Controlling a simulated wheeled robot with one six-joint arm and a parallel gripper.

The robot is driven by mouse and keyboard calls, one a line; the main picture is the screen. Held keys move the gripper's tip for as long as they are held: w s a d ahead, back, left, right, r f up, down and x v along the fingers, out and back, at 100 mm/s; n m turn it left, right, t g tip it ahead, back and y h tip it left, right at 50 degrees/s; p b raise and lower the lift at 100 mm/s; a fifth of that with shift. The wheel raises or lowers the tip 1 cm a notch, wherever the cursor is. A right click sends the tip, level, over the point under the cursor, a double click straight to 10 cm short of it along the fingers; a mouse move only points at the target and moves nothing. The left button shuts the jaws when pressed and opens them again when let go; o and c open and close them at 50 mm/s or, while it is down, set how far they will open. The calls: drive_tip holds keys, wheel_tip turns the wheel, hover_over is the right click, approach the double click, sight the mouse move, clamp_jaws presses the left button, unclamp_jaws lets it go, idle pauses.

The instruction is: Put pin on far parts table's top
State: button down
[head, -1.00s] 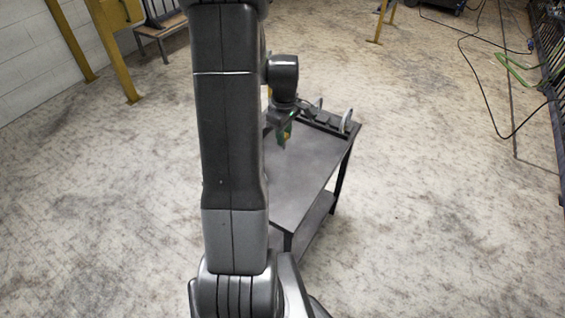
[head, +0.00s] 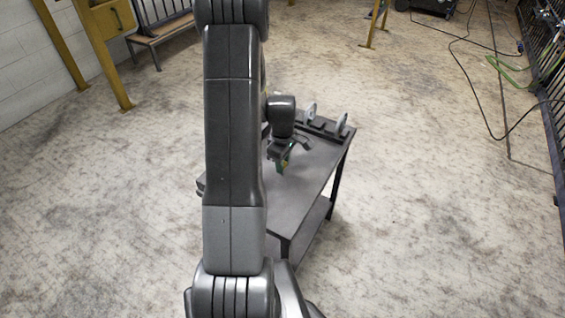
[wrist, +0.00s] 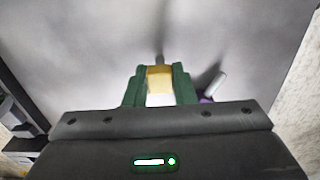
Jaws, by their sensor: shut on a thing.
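My gripper (wrist: 158,88) is shut on the pin (wrist: 159,77), a yellow block-like piece between its green fingers, with a thin grey part showing beyond it. In the head view my gripper (head: 284,163) is over the grey top of the parts table (head: 312,172), around its middle. The pin is too small there to make out clearly. The table top (wrist: 85,50) also fills most of the wrist view. I cannot tell whether the pin touches it. My arm hides the table's left part in the head view.
A dark rack with upright discs (head: 340,122) stands along the table's far edge. A small white and purple cylinder (wrist: 216,86) shows right of my fingers in the wrist view. A bench (head: 160,30) and yellow posts stand at the back left. Floor right of the table is clear.

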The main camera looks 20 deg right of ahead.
drive_tip(key=c, duration=1.6)
unclamp_jaws()
drive_tip(key=shift+f, duration=0.15)
drive_tip(key=shift+c, duration=0.2)
drive_tip(key=o, duration=0.4)
drive_tip(key=shift+o, duration=0.2)
wheel_tip(320, 180, up, 12)
drive_tip(key=shift+r+p, duration=0.25)
drive_tip(key=shift+p, duration=0.1)
drive_tip(key=shift+f, duration=0.15)
wheel_tip(320, 180, down, 13)
drive_tip(key=shift+r+b, duration=0.15)
drive_tip(key=shift+b, duration=0.5)
drive_tip(key=shift+r+p, duration=0.35)
drive_tip(key=shift+r, duration=1.4)
